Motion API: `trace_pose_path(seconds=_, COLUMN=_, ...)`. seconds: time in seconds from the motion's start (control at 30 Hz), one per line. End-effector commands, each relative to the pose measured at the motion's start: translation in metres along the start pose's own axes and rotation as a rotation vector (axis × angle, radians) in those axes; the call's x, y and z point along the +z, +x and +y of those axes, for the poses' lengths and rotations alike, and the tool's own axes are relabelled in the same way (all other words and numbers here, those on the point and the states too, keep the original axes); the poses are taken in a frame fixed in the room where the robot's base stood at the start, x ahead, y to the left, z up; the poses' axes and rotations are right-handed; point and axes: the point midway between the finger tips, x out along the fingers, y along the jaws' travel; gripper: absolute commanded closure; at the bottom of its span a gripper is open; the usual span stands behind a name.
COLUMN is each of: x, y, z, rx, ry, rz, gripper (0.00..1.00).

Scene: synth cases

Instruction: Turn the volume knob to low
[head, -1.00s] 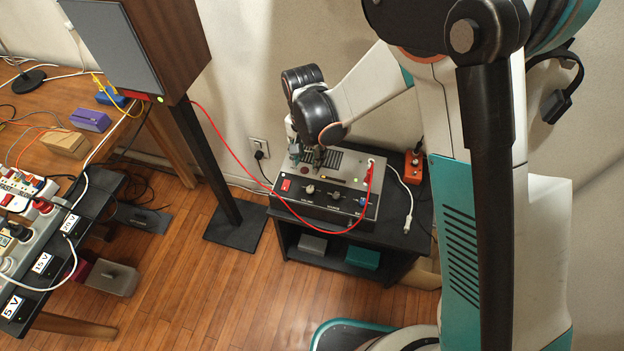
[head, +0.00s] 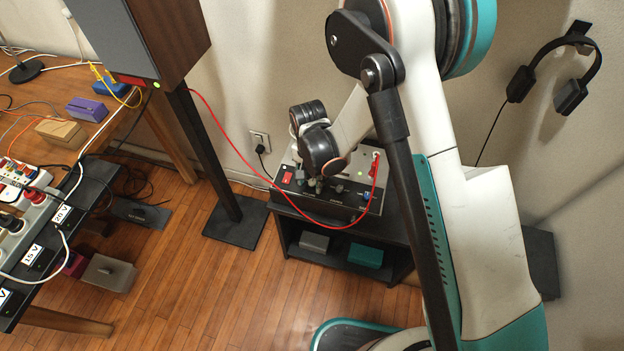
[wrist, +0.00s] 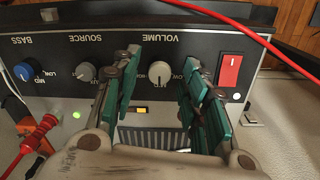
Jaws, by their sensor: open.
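The amplifier (head: 377,160) stands on a small black table, and its dark front panel (wrist: 115,48) appears upside down in the wrist view. The grey volume knob (wrist: 160,72) sits under the VOLUME label, with LOW to its right in that view; its pointer is too small to read. My gripper (wrist: 160,62) is open, with green-padded fingers on either side of the volume knob, apart from each other. I cannot tell whether they touch it. In the head view my gripper (head: 318,184) is low at the panel's front and covers part of it.
A red switch (wrist: 229,70) is right beside the fingers in the wrist view; the source knob (wrist: 86,71) and blue bass knob (wrist: 25,70) are to the left. A red cable (head: 235,150) loops in front of the panel. A speaker (head: 135,40) stands at the left.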

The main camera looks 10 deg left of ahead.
Motion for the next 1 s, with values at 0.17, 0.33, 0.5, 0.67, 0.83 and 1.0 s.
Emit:
trace_pose_path(seconds=0.17, x=0.0001, y=0.0015, z=0.0002, rx=0.000, ry=0.000, rz=0.000, gripper=0.59)
trace_pose_path(seconds=0.33, x=0.0001, y=0.0012, z=0.0002, rx=0.000, ry=0.000, rz=0.000, gripper=0.71)
trace_pose_path(seconds=0.5, x=0.0000, y=0.0012, z=0.0002, rx=0.000, ry=0.000, rz=0.000, gripper=1.00)
trace_pose_path(seconds=0.67, x=0.0000, y=0.0012, z=0.0002, rx=0.000, ry=-0.002, rz=0.000, gripper=1.00)
trace_pose_path(seconds=0.83, x=0.0000, y=0.0016, z=0.0001, rx=0.000, ry=-0.030, rz=0.001, gripper=1.00)
trace_pose_path(seconds=1.0, x=0.0001, y=0.0021, z=0.0000, rx=0.000, ry=-0.106, rz=0.004, gripper=1.00)
